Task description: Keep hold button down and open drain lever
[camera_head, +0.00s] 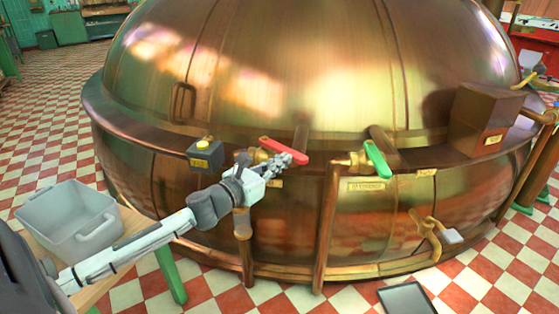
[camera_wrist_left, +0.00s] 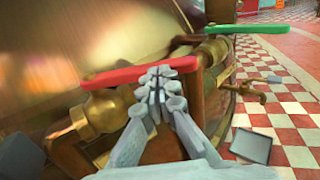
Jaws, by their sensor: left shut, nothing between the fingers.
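A dark box with a yellow button (camera_head: 203,143) is mounted on the kettle's rim; nothing of mine touches it in the head view. A red lever (camera_head: 294,154) sits on a brass valve to its right, and a green lever (camera_head: 376,159) on another valve farther right. I cannot tell from the labels which is the drain lever. My left gripper (camera_head: 279,162) is shut and empty at the red lever. In the left wrist view its fingertips (camera_wrist_left: 160,82) overlap the red lever (camera_wrist_left: 115,75); contact is unclear. The green lever (camera_wrist_left: 262,29) lies beyond. My right gripper is not in view.
The large copper kettle (camera_head: 270,70) fills the middle. Copper pipes (camera_head: 328,230) run down below the valves. A grey bin (camera_head: 70,215) stands on a wooden table at left. A dark tray (camera_head: 407,298) lies on the checkered floor. A lower brass tap (camera_head: 430,230) sticks out at right.

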